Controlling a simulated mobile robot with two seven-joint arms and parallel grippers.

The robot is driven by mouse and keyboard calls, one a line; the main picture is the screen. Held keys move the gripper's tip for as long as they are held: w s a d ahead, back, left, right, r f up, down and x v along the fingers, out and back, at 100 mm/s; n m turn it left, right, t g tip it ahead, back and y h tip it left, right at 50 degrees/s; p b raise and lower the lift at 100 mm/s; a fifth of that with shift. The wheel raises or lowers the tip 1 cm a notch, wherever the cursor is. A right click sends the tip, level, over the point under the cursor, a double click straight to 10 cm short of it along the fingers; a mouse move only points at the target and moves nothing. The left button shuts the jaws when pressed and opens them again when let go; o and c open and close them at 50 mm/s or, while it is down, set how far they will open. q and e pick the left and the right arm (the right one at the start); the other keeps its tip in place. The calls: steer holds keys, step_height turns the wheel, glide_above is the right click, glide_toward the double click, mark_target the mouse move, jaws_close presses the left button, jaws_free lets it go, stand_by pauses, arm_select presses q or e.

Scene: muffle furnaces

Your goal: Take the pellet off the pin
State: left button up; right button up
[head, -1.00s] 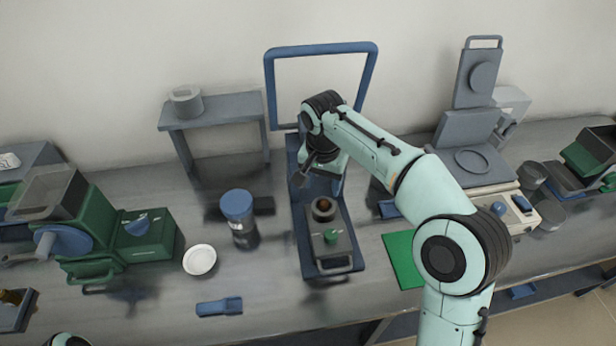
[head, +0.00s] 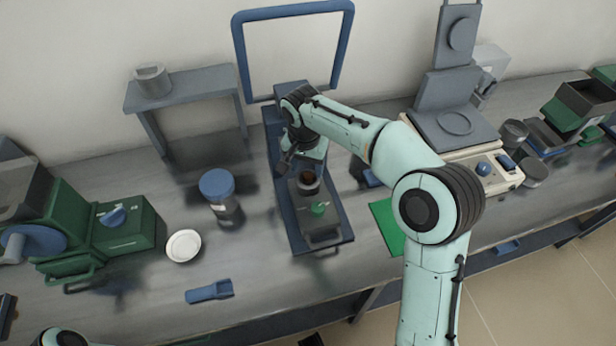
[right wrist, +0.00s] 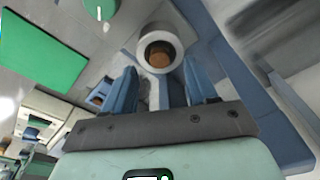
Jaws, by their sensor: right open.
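A brown round piece, which looks like the pellet (right wrist: 159,60), sits inside a pale ring-shaped holder (right wrist: 172,41) in the right wrist view. In the head view the dark round holder (head: 308,187) stands on the grey and blue device in the middle of the bench. My right gripper (right wrist: 161,88) is open, its two blue fingers apart with nothing seen gripped between them. In the head view my right gripper (head: 286,163) is just behind and left of the holder. I cannot make out a pin. My left gripper is out of view.
A blue-lidded jar (head: 218,187) and a white dish (head: 183,245) stand left of the device, with a blue scoop-like piece (head: 210,291) in front. A green mat (head: 387,224) lies to the right. A tall blue frame (head: 240,50) rises behind. Bare bench lies around the dish.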

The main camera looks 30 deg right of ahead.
mark_target(308, 176)
steer(key=shift+w+d+f, duration=0.1)
steer(key=shift+d+f, duration=0.1)
steer(key=shift+f, duration=1.3)
jaws_close()
steer(key=shift+r, duration=0.1)
